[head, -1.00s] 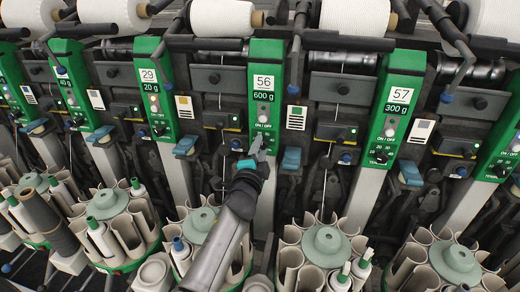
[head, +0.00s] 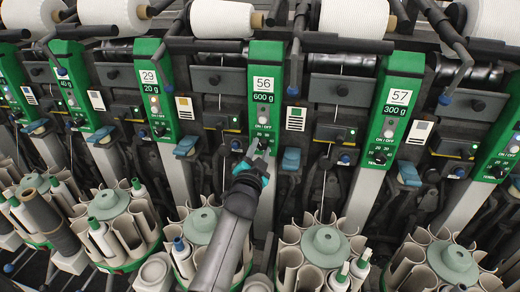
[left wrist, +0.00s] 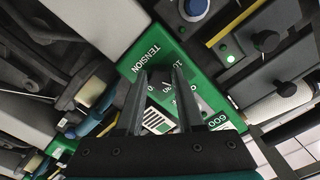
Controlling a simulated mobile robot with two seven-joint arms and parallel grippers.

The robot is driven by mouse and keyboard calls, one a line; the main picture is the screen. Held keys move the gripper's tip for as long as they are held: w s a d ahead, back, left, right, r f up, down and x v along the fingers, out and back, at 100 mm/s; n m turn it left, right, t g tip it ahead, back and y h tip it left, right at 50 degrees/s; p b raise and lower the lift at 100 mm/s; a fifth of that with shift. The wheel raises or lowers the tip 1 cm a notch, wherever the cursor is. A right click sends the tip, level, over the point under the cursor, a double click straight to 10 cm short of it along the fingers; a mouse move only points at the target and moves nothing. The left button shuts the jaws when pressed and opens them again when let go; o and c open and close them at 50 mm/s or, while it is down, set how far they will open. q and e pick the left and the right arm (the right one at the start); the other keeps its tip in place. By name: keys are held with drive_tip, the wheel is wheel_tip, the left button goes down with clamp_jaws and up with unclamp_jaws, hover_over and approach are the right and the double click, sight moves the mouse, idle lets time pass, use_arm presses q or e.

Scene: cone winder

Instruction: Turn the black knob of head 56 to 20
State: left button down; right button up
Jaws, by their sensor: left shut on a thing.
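Head 56 has a green panel (head: 265,60) marked "56" and "600 g", near the middle of the head view. My left gripper (head: 261,150) is at the lower end of this panel, where the tension knob sits. In the left wrist view its two fingers (left wrist: 161,76) straddle the knob spot beside the word "TENSION" on the green panel (left wrist: 150,50). The gripper is shut on the black knob, which the fingers mostly hide. Some dial marks show around the fingers, but the knob's pointer setting cannot be read. My right gripper is out of view.
Head 57's panel (head: 400,90) stands to the right, head 29's panel (head: 153,90) to the left. Bobbin magazines with upright tubes (head: 325,243) stand below. White yarn cones (head: 222,18) lie above. Blue levers (head: 291,158) stick out beside the panels.

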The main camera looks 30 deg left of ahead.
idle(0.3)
use_arm(q)
drive_tip(key=c, duration=0.5)
unclamp_jaws()
